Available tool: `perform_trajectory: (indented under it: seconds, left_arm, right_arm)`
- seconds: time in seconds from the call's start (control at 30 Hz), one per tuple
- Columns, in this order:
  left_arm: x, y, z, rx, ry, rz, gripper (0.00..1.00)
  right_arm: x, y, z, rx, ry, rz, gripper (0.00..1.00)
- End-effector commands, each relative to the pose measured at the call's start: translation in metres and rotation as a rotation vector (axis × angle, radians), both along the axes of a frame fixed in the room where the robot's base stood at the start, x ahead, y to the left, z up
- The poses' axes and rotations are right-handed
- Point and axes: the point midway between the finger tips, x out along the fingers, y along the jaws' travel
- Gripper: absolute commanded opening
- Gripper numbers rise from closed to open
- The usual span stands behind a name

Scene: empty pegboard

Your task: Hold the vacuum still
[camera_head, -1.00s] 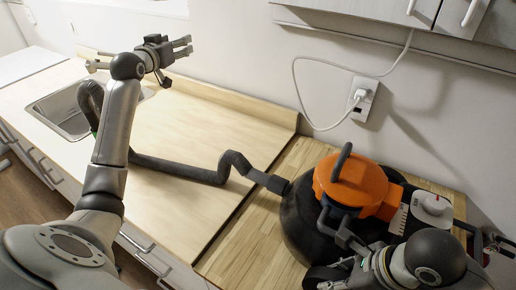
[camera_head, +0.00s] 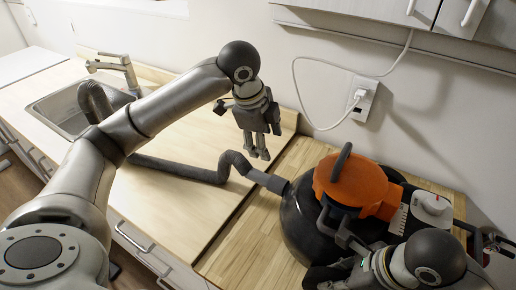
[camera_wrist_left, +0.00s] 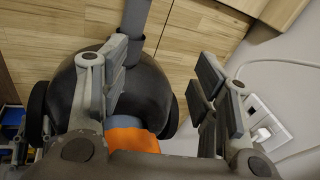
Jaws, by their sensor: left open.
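The vacuum (camera_head: 352,186) stands on the counter at the right, with an orange lid, a black body and a dark handle on top. Its grey hose (camera_head: 190,171) runs left across the counter to the sink. My left gripper (camera_head: 257,154) is open and empty, pointing down above the counter, left of the vacuum and apart from it. In the left wrist view the vacuum's black body (camera_wrist_left: 143,92) shows beyond and between the spread fingers (camera_wrist_left: 160,88). My right gripper (camera_head: 345,238) is at the vacuum's front side, partly hidden by its own arm; its jaws are unclear.
A sink (camera_head: 68,108) with a faucet (camera_head: 118,65) is at the left. A white plug and cable sit in the wall outlet (camera_head: 364,98) behind the vacuum. Cabinets (camera_head: 430,12) hang at upper right. The pale board (camera_head: 190,120) on the counter is largely clear.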

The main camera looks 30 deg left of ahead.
Motion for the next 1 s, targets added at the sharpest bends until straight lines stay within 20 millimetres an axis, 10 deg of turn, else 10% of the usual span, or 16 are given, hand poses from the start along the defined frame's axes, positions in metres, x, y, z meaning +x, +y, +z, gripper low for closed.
perform_trajectory:
  seconds: [0.27, 1.0]
  left_arm:
    - [-0.027, 0.002, -0.016, 0.100, 0.103, -0.107, 0.57]
    - [-0.005, 0.002, -0.125, 0.099, 0.103, -0.105, 0.57]
  right_arm:
    - [0.002, 0.001, 0.003, 0.006, -0.010, -0.001, 0.00]
    - [0.002, 0.001, 0.003, 0.006, -0.009, -0.002, 0.00]
